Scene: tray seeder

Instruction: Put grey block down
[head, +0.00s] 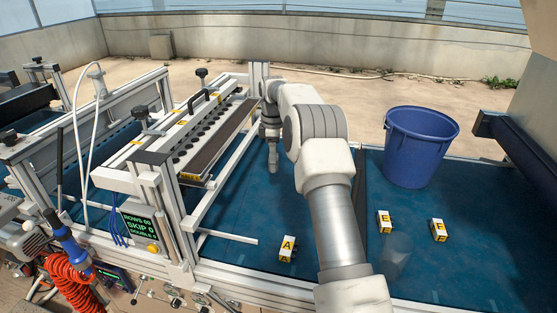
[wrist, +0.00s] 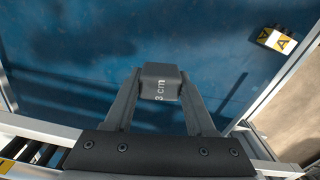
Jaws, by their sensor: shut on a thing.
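The grey block (wrist: 160,82) shows in the wrist view as a dark grey block marked "3 cm". My gripper (wrist: 161,90) is shut on it, with one finger on each side. Blue surface (wrist: 110,50) lies beyond the block; I cannot tell how far the block is above it, or whether it touches. In the head view my arm reaches forward beside the seeder frame, and its end points down over the blue deck (head: 240,225). I cannot make out the grey block there.
A white and yellow block marked A (head: 288,248) lies on the near deck; it also shows in the wrist view (wrist: 277,40). Blocks marked E (head: 385,222) and F (head: 438,230) lie to the right. A blue bin (head: 418,150) stands behind them. The metal seeder (head: 160,150) is left.

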